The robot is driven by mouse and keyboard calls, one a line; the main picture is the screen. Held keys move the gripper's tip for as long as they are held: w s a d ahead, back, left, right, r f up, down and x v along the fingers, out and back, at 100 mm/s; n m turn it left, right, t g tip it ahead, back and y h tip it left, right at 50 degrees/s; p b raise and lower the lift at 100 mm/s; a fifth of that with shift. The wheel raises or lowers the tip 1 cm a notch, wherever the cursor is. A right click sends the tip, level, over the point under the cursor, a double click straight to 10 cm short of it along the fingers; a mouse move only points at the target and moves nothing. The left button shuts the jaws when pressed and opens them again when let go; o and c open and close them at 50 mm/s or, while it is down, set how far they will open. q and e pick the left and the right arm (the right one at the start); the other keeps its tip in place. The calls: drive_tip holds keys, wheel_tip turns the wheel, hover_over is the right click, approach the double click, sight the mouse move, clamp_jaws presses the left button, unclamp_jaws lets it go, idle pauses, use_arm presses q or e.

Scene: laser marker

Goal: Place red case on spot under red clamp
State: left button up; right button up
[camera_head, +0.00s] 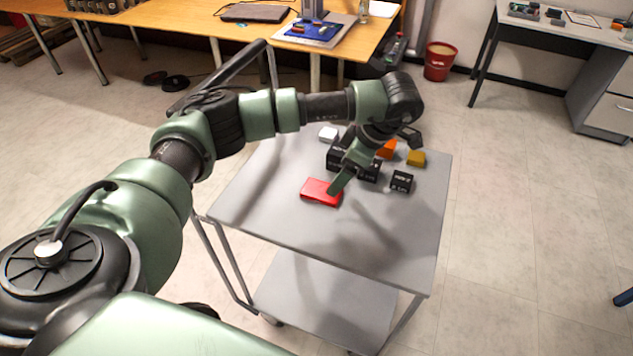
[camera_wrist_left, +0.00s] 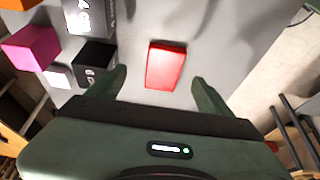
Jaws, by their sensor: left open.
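The red case (camera_head: 318,190) lies flat on the grey top of a cart (camera_head: 270,205), near its left middle. In the left wrist view the red case (camera_wrist_left: 166,66) shows ahead, in line with the gap between my fingers. My left gripper (camera_head: 338,184) is over the cart, pointing down, with one finger in front of the case's right end. In the left wrist view the left gripper (camera_wrist_left: 160,86) is open, its fingers spread wider than the case and nothing held. I cannot make out a red clamp or its spot.
Other blocks share the cart: black (camera_head: 401,181), yellow (camera_head: 416,158), orange (camera_head: 387,149) and white (camera_head: 328,134). A wooden table (camera_head: 180,18) behind bears a blue-and-grey device (camera_head: 313,30). A red bin (camera_head: 439,62) and a desk (camera_head: 560,30) stand farther back. The cart's front is clear.

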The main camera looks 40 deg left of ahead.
sight(322, 192)
use_arm(q)
drive_tip(key=shift+s+a+f+p, duration=0.2)
drive_tip(key=shift+s+f+p, duration=0.15)
drive_tip(key=shift+f, duration=0.25)
drive_tip(key=shift+s+a+f+p, duration=0.25)
drive_tip(key=shift+f+p, duration=0.15)
drive_tip(key=shift+f, duration=0.15)
drive_tip(key=x, duration=0.2)
drive_tip(key=shift+a+f+p, duration=0.3)
drive_tip(key=shift+p, duration=0.05)
drive_tip(key=shift+a+f, duration=0.1)
drive_tip(key=shift+f, duration=0.35)
drive_tip(key=c, duration=1.5)
drive_tip(key=shift+r, duration=0.1)
drive_tip(key=shift+c, duration=0.6)
use_arm(e)
drive_tip(key=d, duration=0.1)
drive_tip(key=s+d+r, duration=0.1)
drive_tip(key=d+r, duration=0.1)
drive_tip(key=shift+s+d+r, duration=0.1)
drive_tip(key=shift+s, duration=0.25)
